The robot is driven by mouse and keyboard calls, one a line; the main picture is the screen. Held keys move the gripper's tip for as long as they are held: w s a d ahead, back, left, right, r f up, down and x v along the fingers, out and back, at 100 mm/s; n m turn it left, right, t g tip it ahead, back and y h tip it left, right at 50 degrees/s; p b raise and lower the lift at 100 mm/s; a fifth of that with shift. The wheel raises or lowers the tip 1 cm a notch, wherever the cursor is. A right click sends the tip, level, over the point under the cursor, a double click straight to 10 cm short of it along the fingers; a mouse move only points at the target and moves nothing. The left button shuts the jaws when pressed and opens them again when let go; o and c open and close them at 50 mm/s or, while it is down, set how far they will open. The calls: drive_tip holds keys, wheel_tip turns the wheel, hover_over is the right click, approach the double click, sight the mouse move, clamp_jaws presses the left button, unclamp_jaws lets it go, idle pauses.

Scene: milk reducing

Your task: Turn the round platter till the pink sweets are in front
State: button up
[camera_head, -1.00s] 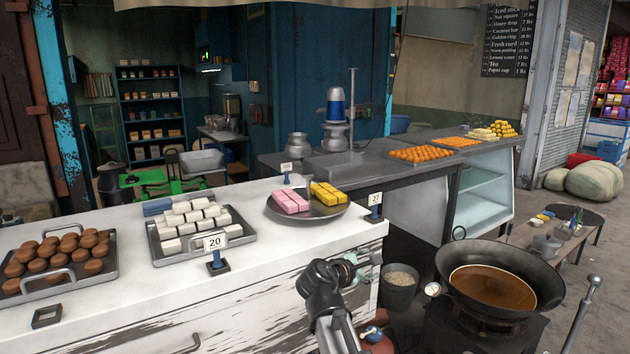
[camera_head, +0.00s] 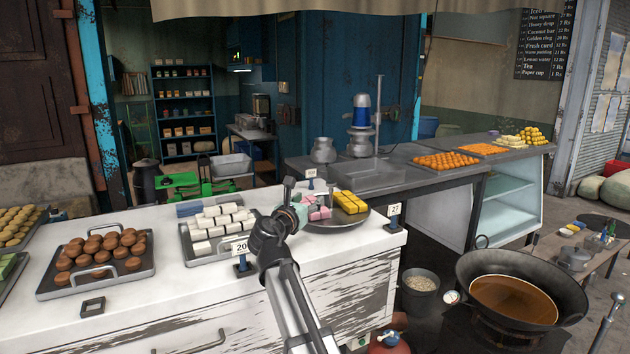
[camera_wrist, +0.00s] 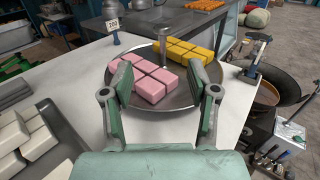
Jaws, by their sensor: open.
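The round metal platter (camera_head: 352,226) sits on the white counter, right of the tray of white sweets. The pink sweets (camera_head: 318,213) are on its left side in the head view, partly hidden by my gripper (camera_head: 308,208). The yellow sweets (camera_head: 350,202) are on its right side. In the wrist view, the pink sweets (camera_wrist: 152,86) lie on the near half of the platter (camera_wrist: 176,103), with the yellow sweets (camera_wrist: 180,50) behind. My gripper (camera_wrist: 160,77) is open, its green fingers spread on either side of the pink block. I cannot tell whether they touch anything.
A tray of white blocks (camera_head: 222,222) stands just left of the platter, with price sign 20 (camera_head: 240,248) before it. Sign 27 (camera_head: 394,212) stands right of the platter. A tray of brown sweets (camera_head: 96,250) is further left. A wok (camera_head: 520,298) stands lower right.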

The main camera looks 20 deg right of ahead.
sight(331, 182)
drive_tip(key=p+x, duration=0.3)
drive_tip(key=x, duration=1.4)
drive_tip(key=shift+s+d+f, duration=0.1)
drive_tip(key=shift+d+f, duration=0.1)
drive_tip(key=shift+d, duration=0.05)
clamp_jaws()
